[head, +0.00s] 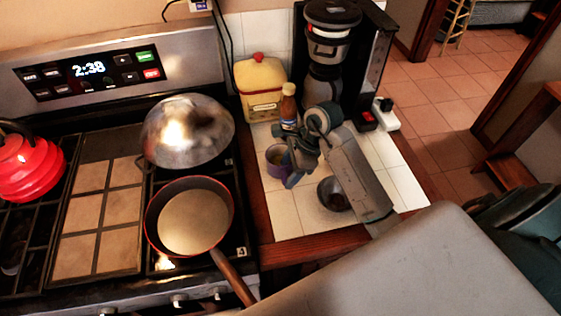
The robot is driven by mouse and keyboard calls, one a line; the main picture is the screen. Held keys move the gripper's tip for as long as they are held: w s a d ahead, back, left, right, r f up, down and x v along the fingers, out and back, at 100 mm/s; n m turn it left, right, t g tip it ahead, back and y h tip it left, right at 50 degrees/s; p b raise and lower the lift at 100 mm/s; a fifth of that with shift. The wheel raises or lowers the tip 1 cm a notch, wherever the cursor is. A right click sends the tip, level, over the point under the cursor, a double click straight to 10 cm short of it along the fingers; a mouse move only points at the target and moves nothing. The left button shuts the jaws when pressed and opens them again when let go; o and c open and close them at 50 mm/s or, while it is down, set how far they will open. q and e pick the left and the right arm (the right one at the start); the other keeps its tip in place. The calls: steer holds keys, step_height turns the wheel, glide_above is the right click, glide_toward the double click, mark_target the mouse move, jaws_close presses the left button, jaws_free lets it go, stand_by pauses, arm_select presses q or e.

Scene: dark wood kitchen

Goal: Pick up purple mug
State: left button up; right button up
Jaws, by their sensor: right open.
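The purple mug (274,167) stands on the white tiled counter to the right of the stove, partly hidden behind my right gripper. My right gripper (293,177) is at the mug's right side, with its fingers close to the rim and handle area. It is open; I cannot tell whether it touches the mug. My left gripper is not in view.
A dark bowl (334,194) sits on the counter beneath my right arm. A brown bottle (289,107), a yellow canister (260,88) and a coffee maker (327,50) stand behind. A frying pan (193,221) and metal dome (188,131) occupy the stove.

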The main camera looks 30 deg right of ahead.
mark_target(283, 175)
steer(key=p+x, duration=0.1)
steer(key=x, duration=0.2)
steer(key=shift+a, duration=0.25)
steer(key=shift+f, duration=0.2)
steer(key=shift+c, duration=1)
steer(key=c, duration=0.9)
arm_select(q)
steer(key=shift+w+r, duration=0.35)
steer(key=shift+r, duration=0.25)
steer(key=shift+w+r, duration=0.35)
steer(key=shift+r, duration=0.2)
arm_select(e)
steer(key=shift+c, duration=0.2)
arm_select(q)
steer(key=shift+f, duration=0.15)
arm_select(e)
steer(key=shift+r, duration=0.15)
